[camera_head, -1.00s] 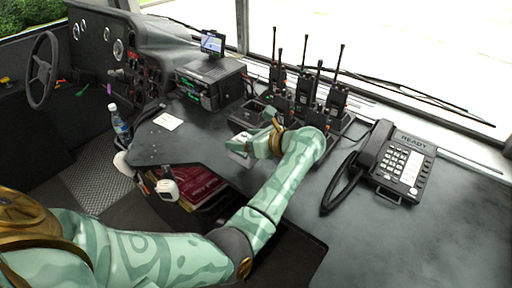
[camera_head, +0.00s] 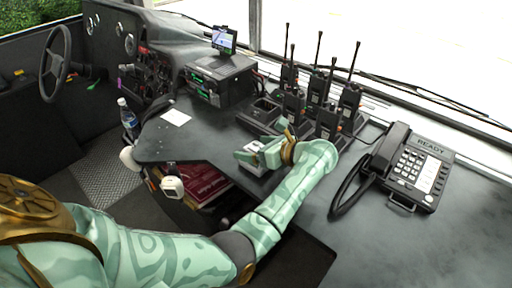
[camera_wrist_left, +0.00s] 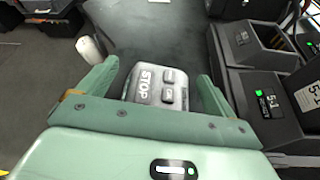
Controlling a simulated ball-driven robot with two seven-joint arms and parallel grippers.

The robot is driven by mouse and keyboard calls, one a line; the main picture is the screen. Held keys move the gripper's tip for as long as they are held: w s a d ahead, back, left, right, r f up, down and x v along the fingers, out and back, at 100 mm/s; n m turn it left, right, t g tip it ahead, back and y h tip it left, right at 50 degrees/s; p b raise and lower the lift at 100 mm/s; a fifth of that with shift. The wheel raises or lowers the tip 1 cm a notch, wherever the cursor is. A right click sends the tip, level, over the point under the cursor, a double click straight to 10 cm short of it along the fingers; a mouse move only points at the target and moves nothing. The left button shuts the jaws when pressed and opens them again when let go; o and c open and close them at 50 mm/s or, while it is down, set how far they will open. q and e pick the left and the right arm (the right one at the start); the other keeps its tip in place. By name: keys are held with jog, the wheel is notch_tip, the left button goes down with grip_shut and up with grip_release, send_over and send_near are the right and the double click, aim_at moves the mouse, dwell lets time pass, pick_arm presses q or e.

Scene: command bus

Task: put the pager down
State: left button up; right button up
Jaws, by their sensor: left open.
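The pager is a small grey device with a STOP label and an OK key, face up between my left fingers in the left wrist view (camera_wrist_left: 155,88). In the head view a pale part of it (camera_head: 254,168) shows under the fingers, low at the dark desk's near edge. My left gripper (camera_head: 259,146) is open around the pager. In the left wrist view its green fingers (camera_wrist_left: 152,80) stand apart, with a gap on either side of the pager. The pager's lower end is hidden by the gripper body. My right gripper is not in view.
Several black radios (camera_head: 318,95) stand in chargers just beyond my gripper. A desk phone (camera_head: 411,170) with a cord is at the right. A paper slip (camera_head: 175,117) and a black radio unit (camera_head: 218,82) are at the left. The desk (camera_head: 205,145) has bare room left of the gripper.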

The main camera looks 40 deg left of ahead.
pick_arm(q)
jog(key=v, duration=0.7)
jog(key=shift+d+r+p, duration=0.15)
jog(key=shift+d+p, duration=0.05)
jog(key=shift+p, duration=0.2)
